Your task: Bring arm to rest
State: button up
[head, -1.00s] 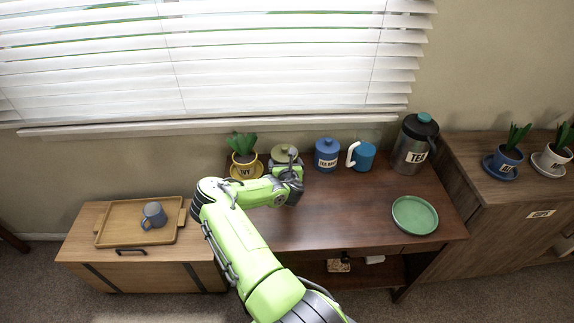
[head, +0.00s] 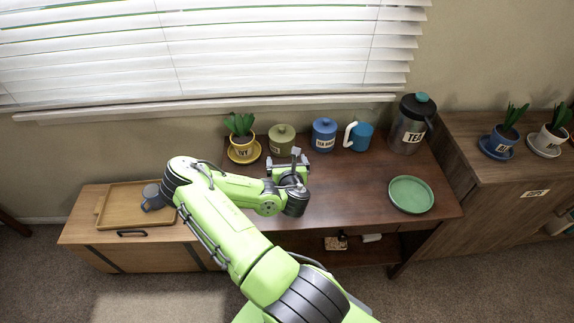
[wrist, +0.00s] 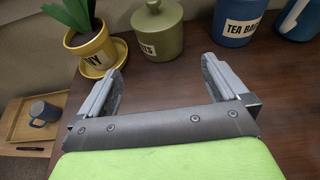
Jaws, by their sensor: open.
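My gripper (head: 295,157) is open and empty above the dark wooden desk (head: 345,195), in front of the lidded canisters. In the wrist view its two fingers (wrist: 163,75) stand wide apart with bare desk between them. My green arm reaches up from the bottom of the head view and bends over the desk's left part. The olive canister (head: 282,140) stands beyond the gripper, apart from it. The ivy pot on a yellow saucer (head: 241,148) is to its left, and the blue tea bags canister (head: 324,135) is to its right.
A blue mug with a white handle (head: 358,136), a tea jug (head: 410,124) and a green plate (head: 411,194) stand on the desk's right. A tray (head: 112,206) with a grey-blue mug (head: 152,196) is on the low cabinet at left. The desk's middle is clear.

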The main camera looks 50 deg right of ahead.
jog(key=shift+s+a+r, duration=0.3)
jog(key=shift+s+a, duration=0.15)
jog(key=shift+a, duration=0.05)
jog(key=w+a+r+m+g+y+p, duration=0.25)
jog(key=a+r+m+y+p, duration=0.4)
jog(key=a+r+m, duration=1.55)
jog(key=s+a+r+m+y+p, duration=0.1)
jog(key=s+a+r+m, duration=0.1)
jog(key=s+a+r, duration=0.3)
jog(key=s+a+r+m+g+y, duration=0.1)
jog(key=s+a+r+m+y, duration=0.1)
jog(key=s+a+r, duration=0.4)
jog(key=s, duration=0.4)
jog(key=shift+s+a+m+p, duration=0.3)
jog(key=shift+p, duration=0.1)
